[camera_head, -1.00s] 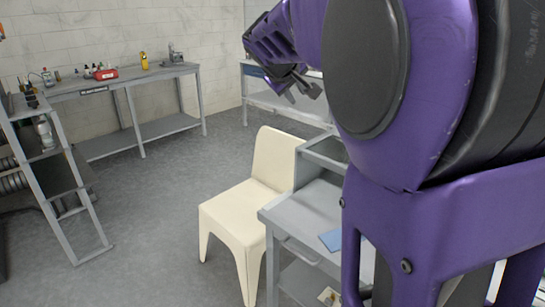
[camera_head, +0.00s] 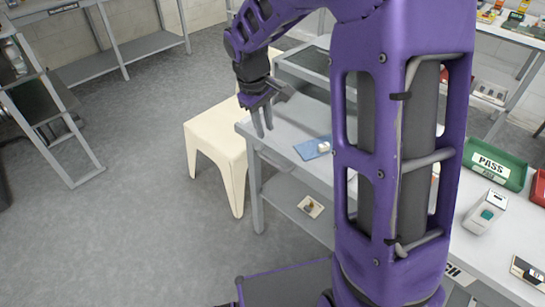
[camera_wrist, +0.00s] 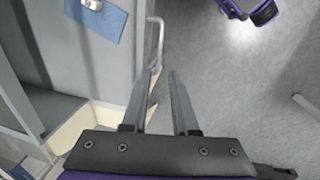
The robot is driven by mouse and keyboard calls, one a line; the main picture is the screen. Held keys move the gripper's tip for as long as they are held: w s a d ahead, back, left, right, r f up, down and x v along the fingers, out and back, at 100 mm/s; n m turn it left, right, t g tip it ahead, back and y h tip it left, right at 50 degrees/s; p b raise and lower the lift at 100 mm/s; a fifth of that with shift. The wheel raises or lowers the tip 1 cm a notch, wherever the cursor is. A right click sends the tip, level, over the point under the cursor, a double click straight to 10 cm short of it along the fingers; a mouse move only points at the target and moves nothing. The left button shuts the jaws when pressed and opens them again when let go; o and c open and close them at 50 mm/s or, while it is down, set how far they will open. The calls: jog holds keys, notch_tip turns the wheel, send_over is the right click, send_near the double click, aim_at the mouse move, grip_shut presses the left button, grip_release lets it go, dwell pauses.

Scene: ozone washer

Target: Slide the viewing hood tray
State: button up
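The grey workbench (camera_head: 296,118) stands right of centre in the head view, with a boxy grey hood with a dark top panel (camera_head: 308,64) at its back. A pale bar handle (camera_head: 276,163) is on its front; I take it to be the tray's. In the wrist view the handle (camera_wrist: 158,38) lies just beyond the fingertips. My gripper (camera_head: 263,131) points down at the bench's front left corner. Contact with the handle cannot be told.
A blue mat (camera_head: 306,151) with a small white object (camera_head: 323,147) lies on the bench. A cream chair (camera_head: 212,135) stands close at left. A lower shelf (camera_head: 283,199) holds a small item. A green PASS bin (camera_head: 495,166) is at right. Floor (camera_head: 150,220) at left is clear.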

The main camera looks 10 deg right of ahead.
aim_at(272, 161)
jog(key=f, duration=0.4)
jog(key=w+d+f+b, duration=0.1)
jog(key=f, duration=0.3)
jog(key=d+f, duration=0.1)
jog(key=f, duration=0.4)
jog(key=shift+w+b, duration=0.2)
jog(key=shift+b, duration=0.1)
grip_shut()
dwell(0.7)
